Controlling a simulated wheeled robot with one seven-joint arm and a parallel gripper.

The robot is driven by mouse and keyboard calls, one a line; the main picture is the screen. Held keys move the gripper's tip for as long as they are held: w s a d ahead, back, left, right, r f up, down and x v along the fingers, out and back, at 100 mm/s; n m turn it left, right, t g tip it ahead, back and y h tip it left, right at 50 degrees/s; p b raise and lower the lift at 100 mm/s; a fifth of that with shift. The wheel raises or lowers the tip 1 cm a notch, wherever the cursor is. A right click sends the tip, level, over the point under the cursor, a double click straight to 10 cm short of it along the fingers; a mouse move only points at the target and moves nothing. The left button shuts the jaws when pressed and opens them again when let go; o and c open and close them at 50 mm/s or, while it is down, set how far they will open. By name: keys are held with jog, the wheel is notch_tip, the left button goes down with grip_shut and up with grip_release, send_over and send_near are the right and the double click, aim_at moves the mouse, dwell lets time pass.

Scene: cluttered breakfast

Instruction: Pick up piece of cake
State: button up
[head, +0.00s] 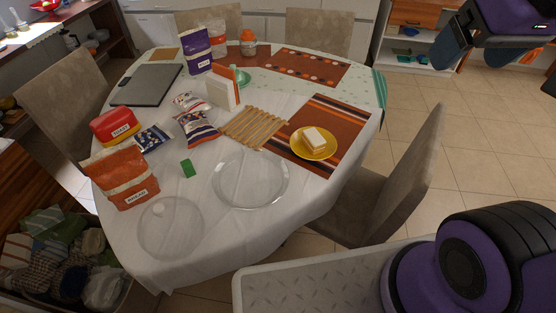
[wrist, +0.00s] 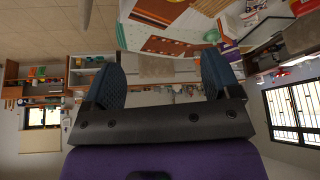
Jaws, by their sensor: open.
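A pale, block-shaped piece of cake (head: 313,139) with a white top sits on a yellow plate (head: 327,155). The plate is on a striped orange-brown placemat (head: 346,111) at the right side of the table. My gripper (head: 499,62) is high at the top right of the head view, off the table and well to the right of the cake. In the wrist view my gripper (wrist: 163,85) shows two blue fingers wide apart with nothing between them. The cake cannot be made out in the wrist view.
The table (head: 215,222) is crowded. A wooden slatted trivet (head: 254,128) lies left of the plate, and a clear glass dish (head: 249,203) lies below it. Several bags and boxes stand farther left. A grey chair (head: 402,190) stands close to the table's right edge.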

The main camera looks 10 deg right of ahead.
jog(key=w+a+f+g, duration=0.1)
jog(key=w+f+g, duration=0.15)
jog(key=w, duration=1.05)
jog(key=n+g, duration=0.3)
send_over(314, 135)
jog(key=f, duration=3.5)
jog(key=shift+s+d+f, duration=0.15)
jog(key=shift+s+f, duration=0.05)
jog(key=shift+f, duration=0.15)
notch_tip(314, 135, down, 11)
jog(key=shift+w+r, duration=0.1)
jog(key=c, duration=1)
